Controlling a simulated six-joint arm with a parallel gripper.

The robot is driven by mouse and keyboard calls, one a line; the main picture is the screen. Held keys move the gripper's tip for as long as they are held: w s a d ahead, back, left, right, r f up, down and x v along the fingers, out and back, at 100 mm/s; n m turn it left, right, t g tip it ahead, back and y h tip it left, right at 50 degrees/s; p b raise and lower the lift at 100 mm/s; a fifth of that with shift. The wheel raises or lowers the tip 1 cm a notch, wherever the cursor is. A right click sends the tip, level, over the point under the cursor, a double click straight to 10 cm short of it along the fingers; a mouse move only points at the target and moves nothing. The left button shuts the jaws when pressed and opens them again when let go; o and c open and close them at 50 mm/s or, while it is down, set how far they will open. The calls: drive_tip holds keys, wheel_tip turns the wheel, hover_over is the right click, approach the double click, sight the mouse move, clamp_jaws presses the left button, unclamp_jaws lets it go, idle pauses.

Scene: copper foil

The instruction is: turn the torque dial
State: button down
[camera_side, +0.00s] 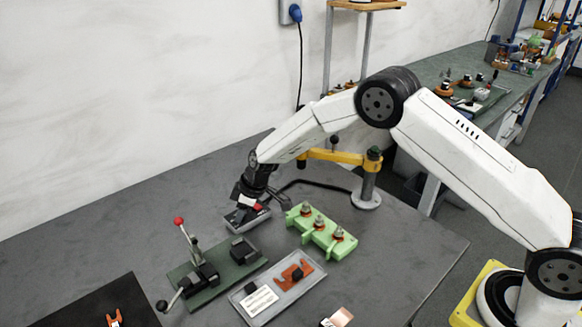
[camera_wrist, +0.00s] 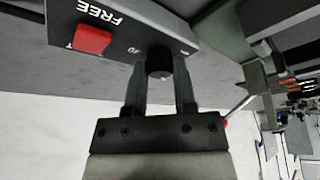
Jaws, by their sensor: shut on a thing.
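The torque dial (camera_wrist: 160,62) is a small dark round knob on the face of a grey box (camera_wrist: 125,22). The box carries the white word FREE and a red square (camera_wrist: 92,40); other small marks beside the knob are partly cut off or too small to read. In the wrist view my gripper (camera_wrist: 160,78) has one finger on each side of the knob and is shut on it. In the side view my gripper (camera_side: 246,203) reaches down to the small grey box (camera_side: 240,224) on the table; the knob is hidden there by the gripper.
A dark green fixture (camera_side: 222,283) with a red-knobbed lever stands just in front of the box. A light green block (camera_side: 335,246) with three posts is to the right. A grey tray (camera_side: 302,293) holds an orange part. A yellow arm on a post (camera_side: 368,185) stands behind.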

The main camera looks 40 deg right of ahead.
drive_tip(key=shift+m+h, duration=0.3)
drive_tip(key=shift+m, duration=0.5)
drive_tip(key=shift+a+m+t+h, duration=0.1)
drive_tip(key=shift+m+t+h, duration=0.25)
drive_tip(key=shift+m, duration=0.8)
drive_tip(key=shift+m+t+h, duration=0.15)
drive_tip(key=shift+m+h, duration=0.3)
drive_tip(key=shift+m, duration=0.7)
drive_tip(key=shift+a+m+h, duration=0.1)
drive_tip(key=shift+m+h, duration=0.9)
drive_tip(key=shift+m, duration=1.9)
drive_tip(key=shift+c, duration=2.1)
unclamp_jaws()
drive_tip(key=shift+s+r, duration=0.1)
drive_tip(key=shift+r, duration=0.05)
drive_tip(key=v, duration=0.7)
drive_tip(key=shift+r, duration=0.2)
